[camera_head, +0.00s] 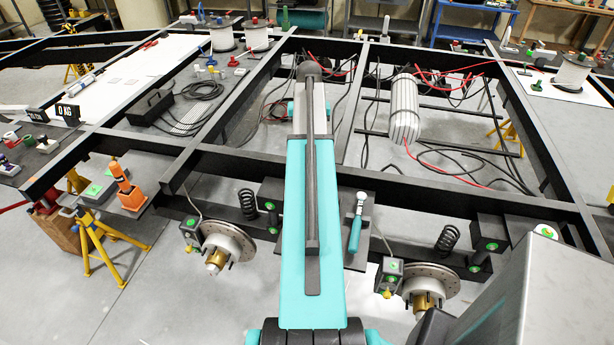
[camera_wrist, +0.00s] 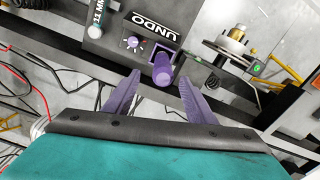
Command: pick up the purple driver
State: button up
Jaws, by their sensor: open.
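The purple driver (camera_wrist: 162,70) appears in the wrist view as a purple cylinder seen nearly end-on, at a dark panel marked UNDO. My gripper (camera_wrist: 159,77) is open, with one purple finger on each side of the driver in the picture. I cannot tell how far beyond the fingertips the driver lies, and no contact is clear. In the head view, my arm hides the driver and the gripper's fingers.
The panel (camera_wrist: 125,55) carries a small purple knob (camera_wrist: 133,42). A teal-handled tool (camera_head: 355,232) stands beside my arm. Brake discs (camera_head: 226,248) and springs flank the dark chassis frame (camera_head: 400,170). Red and black cables (camera_head: 440,150) run through the frame bays.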

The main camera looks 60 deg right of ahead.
notch_tip(320, 180, down, 7)
jog(key=b, duration=0.4)
jog(key=shift+f, duration=0.1)
dwell(0.3)
jog(key=shift+w+a+f+b, duration=0.1)
jog(key=shift+f+b, duration=1.85)
jog(key=shift+f, duration=0.55)
jog(key=shift+c, duration=0.2)
grip_shut()
